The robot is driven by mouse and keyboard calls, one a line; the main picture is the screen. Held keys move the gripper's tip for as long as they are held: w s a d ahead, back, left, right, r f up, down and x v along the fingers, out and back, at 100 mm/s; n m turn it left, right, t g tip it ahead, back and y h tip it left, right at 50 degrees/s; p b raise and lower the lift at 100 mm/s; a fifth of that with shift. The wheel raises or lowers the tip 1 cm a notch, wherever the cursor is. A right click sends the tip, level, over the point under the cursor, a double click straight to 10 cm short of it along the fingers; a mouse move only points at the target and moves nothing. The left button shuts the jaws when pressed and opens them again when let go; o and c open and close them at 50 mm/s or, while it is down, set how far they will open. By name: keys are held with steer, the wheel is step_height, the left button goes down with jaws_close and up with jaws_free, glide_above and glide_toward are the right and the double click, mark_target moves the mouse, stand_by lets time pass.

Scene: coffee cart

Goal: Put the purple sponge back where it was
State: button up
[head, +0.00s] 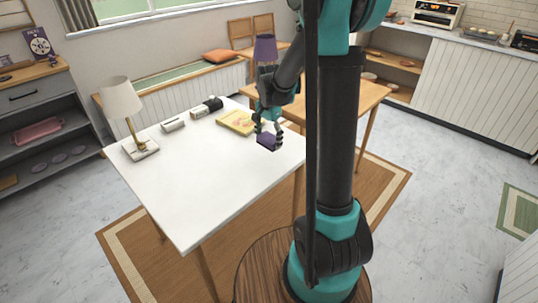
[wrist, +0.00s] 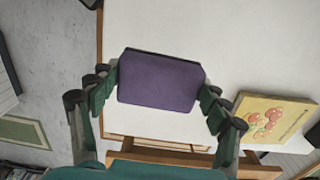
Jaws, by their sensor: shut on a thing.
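The purple sponge (wrist: 160,80) is held between the two fingers of my gripper (wrist: 158,92) in the wrist view, its broad face toward the camera. In the head view the sponge (head: 267,141) shows at the tips of my gripper (head: 268,134), over the right end of the white table (head: 200,190). I cannot tell whether the sponge touches the table top or hangs a little above it.
A yellow book (head: 236,122) with a picture lies close to the left of the sponge. A lamp (head: 121,98), a small grey box (head: 173,125) and a dark cylindrical thing (head: 207,107) stand along the table's far side. The table's front part is clear. A wooden table (head: 345,95) stands behind.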

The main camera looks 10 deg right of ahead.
mark_target(269, 139)
steer(key=shift+f, duration=3.8)
steer(key=shift+f, duration=0.1)
steer(key=o, duration=1.2)
step_height(269, 139, up, 12)
steer(key=shift+s+d, duration=0.1)
steer(key=shift+s, duration=0.3)
steer(key=s+d+f+n+t, duration=0.1)
steer(key=s+f+n, duration=0.1)
steer(key=s, duration=0.5)
steer(key=s+d+f+n+t, duration=0.1)
steer(key=s+f+n, duration=0.1)
steer(key=s+n, duration=0.3)
steer(key=s+d+f+n+t, duration=0.2)
steer(key=s+n, duration=0.1)
steer(key=s, duration=0.6)
steer(key=shift+d+n, duration=0.1)
steer(key=shift+n, duration=0.3)
